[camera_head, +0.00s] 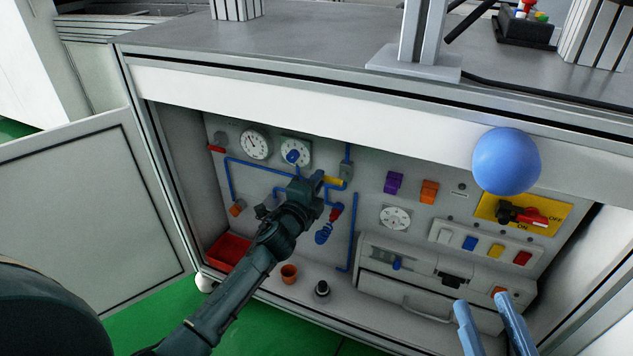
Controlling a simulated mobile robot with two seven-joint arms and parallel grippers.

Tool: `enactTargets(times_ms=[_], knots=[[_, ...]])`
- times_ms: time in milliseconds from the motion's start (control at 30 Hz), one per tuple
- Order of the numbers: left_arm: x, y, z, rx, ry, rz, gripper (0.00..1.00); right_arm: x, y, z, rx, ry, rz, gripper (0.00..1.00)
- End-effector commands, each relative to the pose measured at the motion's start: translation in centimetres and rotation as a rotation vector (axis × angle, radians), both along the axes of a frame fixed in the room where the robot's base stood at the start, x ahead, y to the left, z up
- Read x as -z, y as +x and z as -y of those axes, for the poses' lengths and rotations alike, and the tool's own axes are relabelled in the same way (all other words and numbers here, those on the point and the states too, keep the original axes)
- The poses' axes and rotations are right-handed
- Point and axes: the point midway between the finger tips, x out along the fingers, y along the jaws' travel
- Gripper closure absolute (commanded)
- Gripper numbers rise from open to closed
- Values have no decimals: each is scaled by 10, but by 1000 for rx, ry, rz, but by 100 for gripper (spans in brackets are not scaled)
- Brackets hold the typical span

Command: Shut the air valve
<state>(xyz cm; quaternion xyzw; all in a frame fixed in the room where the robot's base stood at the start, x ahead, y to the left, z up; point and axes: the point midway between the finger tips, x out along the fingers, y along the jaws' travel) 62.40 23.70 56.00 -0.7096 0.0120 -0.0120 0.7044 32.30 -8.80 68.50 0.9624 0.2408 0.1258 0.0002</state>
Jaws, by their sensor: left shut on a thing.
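A yellow lever (334,181), which looks like the air valve's handle, sits on the blue pipework of the back panel, below two round gauges. It points sideways, roughly across the vertical pipe at its right. My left gripper (318,182) is at the lever's left end and is shut on it. The fingers and wrist hide that end and part of the pipes. My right gripper (483,300) shows at the bottom right, its two blue fingers apart with nothing between them, in front of the cabinet and away from the valve.
A blue ball (506,160) appears before the cabinet's upper right. A red rotary switch (530,217) on a yellow plate is behind and below it. The open door (90,210) is at left.

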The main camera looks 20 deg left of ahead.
Motion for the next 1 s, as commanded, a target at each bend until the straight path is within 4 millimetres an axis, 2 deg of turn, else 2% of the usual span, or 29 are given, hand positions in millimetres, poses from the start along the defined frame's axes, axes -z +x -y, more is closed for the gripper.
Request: enactTargets(times_ms=[400, 433, 667, 1000], knots=[[1, 0, 0, 1, -11, -2, 100, 3, 1, 0, 2, -4, -1, 64], [1, 0, 0, 1, -11, -2, 85, 3, 1, 0, 2, -5, -1, 64], [1, 0, 0, 0, -9, -1, 66, 3, 2, 1, 4, -4, -1, 64], [1, -5, 0, 1, -8, -2, 65, 0, 2, 1, 8, -1, 0, 64]])
